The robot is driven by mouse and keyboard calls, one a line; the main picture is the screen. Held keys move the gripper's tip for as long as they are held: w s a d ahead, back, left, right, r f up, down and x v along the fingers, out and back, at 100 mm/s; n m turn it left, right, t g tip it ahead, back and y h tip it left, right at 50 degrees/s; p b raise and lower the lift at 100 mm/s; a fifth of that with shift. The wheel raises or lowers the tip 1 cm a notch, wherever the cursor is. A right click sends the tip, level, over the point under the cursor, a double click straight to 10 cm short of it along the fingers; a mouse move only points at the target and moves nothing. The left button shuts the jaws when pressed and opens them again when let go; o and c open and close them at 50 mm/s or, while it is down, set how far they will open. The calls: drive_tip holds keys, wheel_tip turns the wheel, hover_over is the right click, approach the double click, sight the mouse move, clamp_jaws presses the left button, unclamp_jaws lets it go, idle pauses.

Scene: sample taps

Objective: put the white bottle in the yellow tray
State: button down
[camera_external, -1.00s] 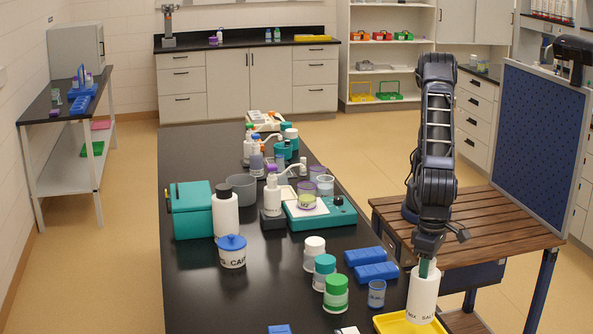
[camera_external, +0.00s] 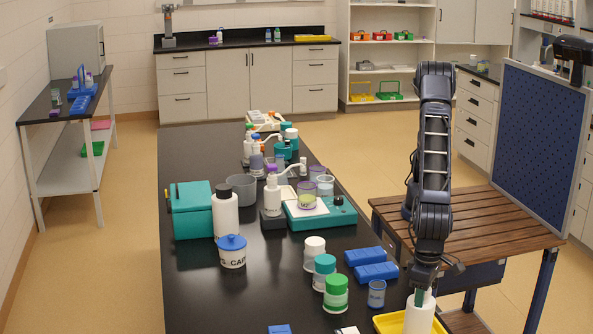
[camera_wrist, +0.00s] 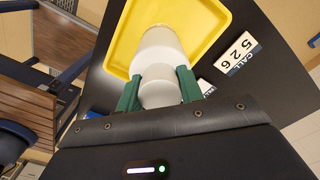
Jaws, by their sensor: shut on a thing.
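The white bottle (camera_external: 420,314) is held upright by my gripper (camera_external: 422,292) at the front right of the black bench. In the wrist view the green fingers of my gripper (camera_wrist: 158,88) are shut on the bottle (camera_wrist: 158,52) at its narrower near end. The yellow tray (camera_external: 384,322) lies on the bench under and around the bottle. It also shows in the wrist view (camera_wrist: 125,40), with the bottle over its floor. I cannot tell whether the bottle's base touches the tray.
A label card reading 526 (camera_wrist: 240,52) lies beside the tray. The wooden cart (camera_external: 480,235) is behind my arm.

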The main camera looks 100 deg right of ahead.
drive_tip(key=c, duration=0.9)
unclamp_jaws()
drive_tip(key=shift+f, duration=0.1)
wheel_tip(320, 180, up, 12)
drive_tip(key=shift+r, duration=0.15)
